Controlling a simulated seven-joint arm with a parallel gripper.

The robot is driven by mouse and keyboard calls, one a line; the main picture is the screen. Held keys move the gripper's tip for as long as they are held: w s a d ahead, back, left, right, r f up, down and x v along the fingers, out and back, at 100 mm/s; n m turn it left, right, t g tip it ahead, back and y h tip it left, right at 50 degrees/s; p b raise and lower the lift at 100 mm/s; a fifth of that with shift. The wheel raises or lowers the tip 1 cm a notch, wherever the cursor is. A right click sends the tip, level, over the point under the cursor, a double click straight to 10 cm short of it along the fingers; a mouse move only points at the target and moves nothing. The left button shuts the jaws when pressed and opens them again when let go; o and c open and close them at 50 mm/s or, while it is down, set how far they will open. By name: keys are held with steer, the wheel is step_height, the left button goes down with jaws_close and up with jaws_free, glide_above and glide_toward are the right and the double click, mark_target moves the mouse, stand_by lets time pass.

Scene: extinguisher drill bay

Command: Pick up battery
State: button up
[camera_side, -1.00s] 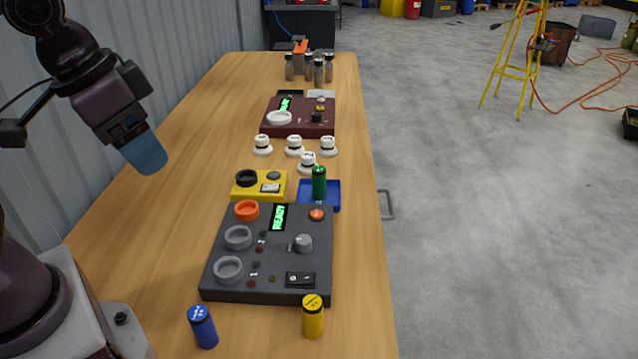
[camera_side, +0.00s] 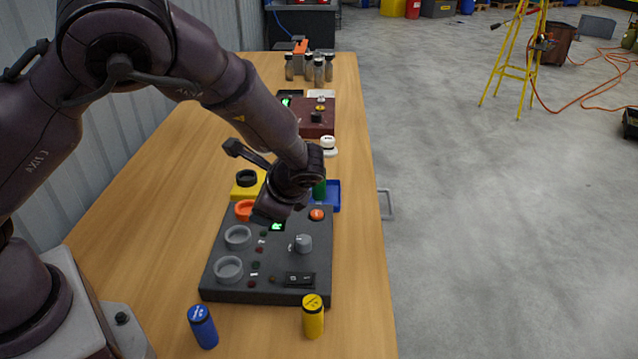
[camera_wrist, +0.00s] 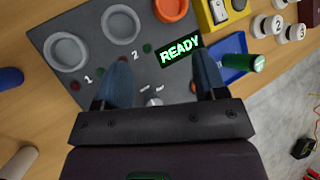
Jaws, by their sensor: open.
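Three battery-like cylinders show. The green battery (camera_side: 319,190) stands at the blue tray (camera_side: 333,195), partly hidden by my wrist; it also shows in the wrist view (camera_wrist: 257,63), right of my fingers. The blue battery (camera_side: 203,327) and the yellow battery (camera_side: 313,317) stand on the table in front of the grey panel (camera_side: 230,287). The blue one also shows at the left edge of the wrist view (camera_wrist: 10,78). My gripper (camera_wrist: 160,60) is open and empty above the panel, its fingers either side of the READY display's lower left. In the side view the wrist hides the fingers' gap.
The panel carries grey ring sockets (camera_side: 229,268), an orange ring (camera_side: 245,209) and a knob (camera_side: 302,243). A yellow box (camera_side: 243,190), white-capped pieces (camera_side: 328,144) and a maroon panel (camera_side: 318,130) stand behind. The table is clear along its left side.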

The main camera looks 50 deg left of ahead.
mark_target(319, 183)
steer(key=w+f+m+t+y, duration=0.1)
steer(key=w+m, duration=0.1)
steer(key=w+f+m+t+y, duration=0.1)
steer(key=w+m, duration=0.1)
steer(key=w, duration=0.1)
steer(key=w+f+m+t+y, duration=0.1)
steer(key=w+m, duration=0.1)
steer(key=m, duration=0.1)
steer(key=shift+w+d+f+t+y, duration=0.1)
steer(key=shift+w+t+y, duration=0.1)
steer(key=shift+t+y, duration=0.15)
steer(key=w+m+t, duration=0.1)
steer(key=w+m, duration=0.1)
steer(key=w+d+r+m+t, duration=0.1)
steer(key=w, duration=0.1)
steer(key=w+d+m+t, duration=0.1)
steer(key=w+m, duration=0.1)
steer(key=shift+d+r+m, duration=0.15)
steer(key=shift+r+m, duration=0.05)
steer(key=shift+m, duration=0.5)
steer(key=x, duration=1.3)
steer(key=shift+s+f, duration=0.1)
steer(key=shift+f, duration=0.1)
steer(key=c, duration=1.1)
steer(key=shift+o, duration=0.2)
steer(key=shift+d+r, duration=0.1)
steer(key=shift+r, duration=0.05)
